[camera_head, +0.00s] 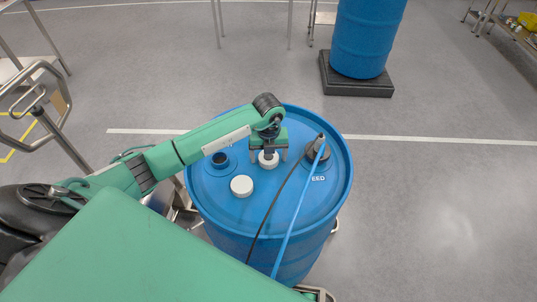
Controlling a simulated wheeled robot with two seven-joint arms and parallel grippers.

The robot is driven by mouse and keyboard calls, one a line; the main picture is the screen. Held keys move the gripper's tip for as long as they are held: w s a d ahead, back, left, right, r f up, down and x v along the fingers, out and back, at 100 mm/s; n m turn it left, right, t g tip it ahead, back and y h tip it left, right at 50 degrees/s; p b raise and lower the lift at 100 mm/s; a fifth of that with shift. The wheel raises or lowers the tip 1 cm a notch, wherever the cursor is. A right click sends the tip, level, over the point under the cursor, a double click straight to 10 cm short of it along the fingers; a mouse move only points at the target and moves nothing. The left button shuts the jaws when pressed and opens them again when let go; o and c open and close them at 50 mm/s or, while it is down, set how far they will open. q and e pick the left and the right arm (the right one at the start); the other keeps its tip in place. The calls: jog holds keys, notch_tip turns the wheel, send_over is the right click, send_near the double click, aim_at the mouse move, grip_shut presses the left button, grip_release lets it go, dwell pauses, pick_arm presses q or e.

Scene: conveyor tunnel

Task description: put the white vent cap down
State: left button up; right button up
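A blue drum (225,211) stands upright in front of me. A round white cap (268,162) is at the drum top, below my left gripper (268,157). The gripper points down with its fingers on either side of this cap, and small gaps show between cap and fingers, so it looks open. Another white cap (241,186) lies on the drum top, nearer and to the left. I cannot tell for certain which one is the vent cap. An opening with a dark inside (219,160) is on the drum's left side. My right gripper is not in view.
A dark fitting (318,149) with a blue hose (297,213) and a black cable (270,210) crosses the drum top on the right. A second blue drum (367,38) stands on a black pallet (356,83) behind. A metal cart is at left. The floor at right is clear.

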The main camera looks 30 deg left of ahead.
aim_at(268, 157)
pick_arm(q)
jog(key=shift+r, duration=0.2)
jog(key=shift+w+r, duration=0.1)
jog(key=shift+r, duration=0.2)
notch_tip(268, 157, up, 11)
jog(key=b, duration=0.3)
jog(key=shift+r, duration=0.2)
jog(key=shift+f, duration=0.1)
